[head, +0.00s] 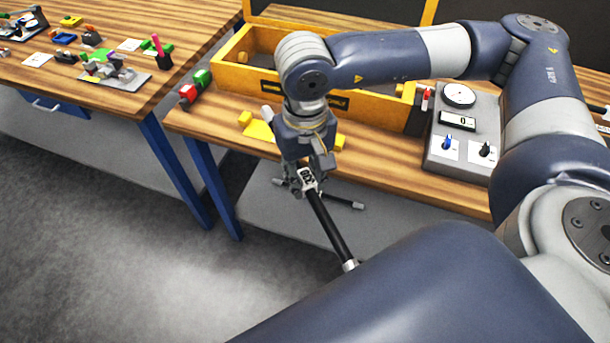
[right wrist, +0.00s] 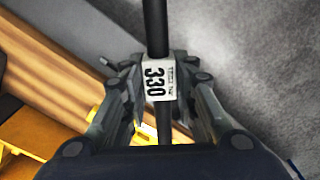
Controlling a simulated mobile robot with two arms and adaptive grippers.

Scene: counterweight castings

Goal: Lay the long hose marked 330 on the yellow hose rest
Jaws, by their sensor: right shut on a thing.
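The long hose (head: 330,226) is black with a metal end and a white tag. The tag reads 330 in the right wrist view, where the hose (right wrist: 156,28) runs between the fingers. My right gripper (head: 305,182) is shut on the hose at the tag and holds it in front of the table's front edge. The hose slants down toward the lower right in the head view; part is hidden by the gripper and my arm. The yellow hose rest (head: 260,131) is on the wooden table just behind the gripper, partly hidden by it. My left gripper is not in view.
Another dark rod or hose with a metal end (head: 345,203) shows behind the gripper, below the table edge. A yellow-walled wooden crate (head: 235,82) stands behind the rest. A grey instrument box (head: 465,130) is to the right. Red and green blocks (head: 195,88) lie left.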

